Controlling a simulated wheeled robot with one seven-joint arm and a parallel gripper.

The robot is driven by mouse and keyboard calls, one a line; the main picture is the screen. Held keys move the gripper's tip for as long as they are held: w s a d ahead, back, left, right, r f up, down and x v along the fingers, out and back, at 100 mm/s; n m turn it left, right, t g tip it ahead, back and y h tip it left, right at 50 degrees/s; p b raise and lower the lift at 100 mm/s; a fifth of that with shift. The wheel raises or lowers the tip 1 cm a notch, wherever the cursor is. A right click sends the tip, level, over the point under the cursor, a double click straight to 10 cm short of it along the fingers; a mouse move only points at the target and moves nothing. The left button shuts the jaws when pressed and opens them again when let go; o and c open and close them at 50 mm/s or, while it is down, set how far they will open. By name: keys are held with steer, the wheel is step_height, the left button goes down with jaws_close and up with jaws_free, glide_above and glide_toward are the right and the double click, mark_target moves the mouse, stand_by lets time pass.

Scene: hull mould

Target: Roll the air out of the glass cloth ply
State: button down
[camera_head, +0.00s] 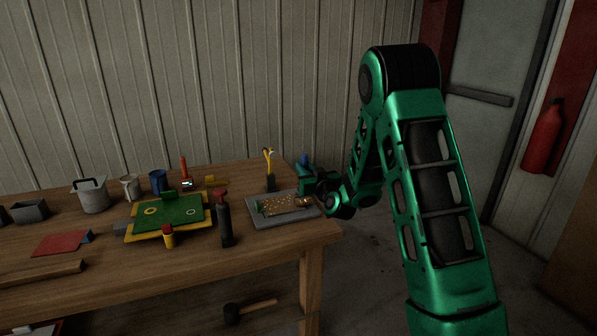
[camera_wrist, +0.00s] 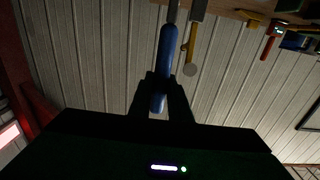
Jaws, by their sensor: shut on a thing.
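My gripper (camera_head: 308,180) is shut on a blue handle (camera_wrist: 168,45), probably the roller's. The handle's blue end (camera_head: 304,159) sticks up above the gripper in the head view. In the wrist view the handle runs up between the fingertips (camera_wrist: 162,90) to a thin grey shaft (camera_wrist: 173,11). I cannot make out the working end of the tool. A grey plate (camera_head: 263,222) lies at the table's right end, below and left of my gripper. On it is a speckled golden-brown piece (camera_head: 278,205) with green at one edge, perhaps the ply on its mould. I cannot tell whether the tool touches it.
A yellow-handled tool stands in a dark holder (camera_head: 271,183) behind the plate. A dark bottle with a red top (camera_head: 225,221) stands left of it, beside a green board (camera_head: 183,209). Cups and a pot (camera_head: 94,197) are farther left on the wooden table (camera_head: 200,262).

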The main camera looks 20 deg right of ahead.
steer(key=shift+w, duration=1.8)
steer(key=shift+a, duration=6.2)
steer(key=w+d, duration=0.4)
steer(key=d, duration=0.8)
steer(key=shift+d, duration=0.25)
step_height(320, 180, up, 7)
